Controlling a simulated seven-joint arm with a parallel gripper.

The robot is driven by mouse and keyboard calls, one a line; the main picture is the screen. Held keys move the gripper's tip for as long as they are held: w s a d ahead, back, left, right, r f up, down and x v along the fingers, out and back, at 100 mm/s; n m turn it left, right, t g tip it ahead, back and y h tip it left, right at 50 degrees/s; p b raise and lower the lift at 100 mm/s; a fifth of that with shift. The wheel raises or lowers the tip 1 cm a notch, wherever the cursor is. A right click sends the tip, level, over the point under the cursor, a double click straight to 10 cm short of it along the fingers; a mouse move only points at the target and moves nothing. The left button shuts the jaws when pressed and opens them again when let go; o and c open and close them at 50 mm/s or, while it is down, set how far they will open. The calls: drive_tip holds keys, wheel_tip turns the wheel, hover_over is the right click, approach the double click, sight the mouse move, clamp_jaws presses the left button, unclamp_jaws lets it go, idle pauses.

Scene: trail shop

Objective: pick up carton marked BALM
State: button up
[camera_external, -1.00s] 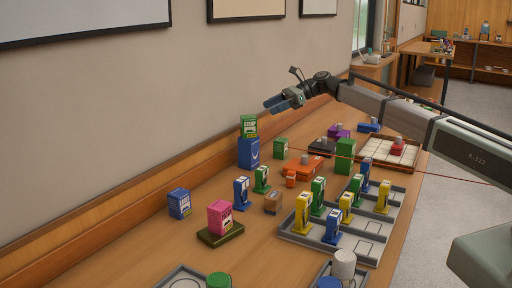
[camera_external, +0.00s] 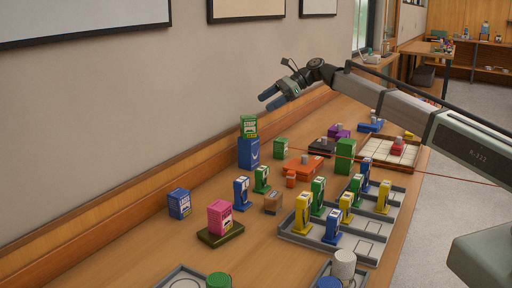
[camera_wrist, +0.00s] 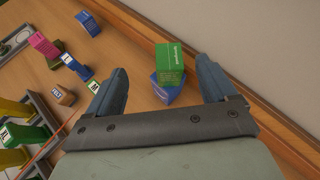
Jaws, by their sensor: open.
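My gripper (camera_external: 268,100) is open and empty, in the air near the wall. In the wrist view its fingers (camera_wrist: 161,66) frame a green carton (camera_wrist: 170,59) on a blue box (camera_wrist: 166,91), with table around them. In the external view this green carton (camera_external: 249,126) stands on the blue box (camera_external: 249,154), below and left of the gripper. Other cartons are a blue one (camera_external: 179,204), a pink one (camera_external: 220,217) on a dark olive slab (camera_external: 222,236), and a small green one (camera_external: 281,149). I cannot clearly read BALM on any carton.
A grey tray (camera_external: 361,243) with several yellow, green and blue upright pieces stands at the front right. A small brown box (camera_external: 273,202), an orange item (camera_external: 303,167) and a tall green box (camera_external: 345,156) stand mid-table. The wall (camera_external: 120,120) runs along the left.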

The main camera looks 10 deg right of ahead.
drive_tip(key=d+f+n+t+h, duration=0.1)
drive_tip(key=d+f+n+h, duration=0.1)
drive_tip(key=n, duration=0.2)
drive_tip(key=n+t+h, duration=0.2)
drive_tip(key=n+h, duration=0.4)
drive_tip(key=n, duration=1.6)
approach(282, 139)
drive_tip(key=shift+n+g, duration=0.3)
drive_tip(key=x, duration=1.1)
drive_tip(key=shift+w+a+r, duration=0.1)
drive_tip(key=shift+w, duration=0.05)
drive_tip(key=c, duration=1.1)
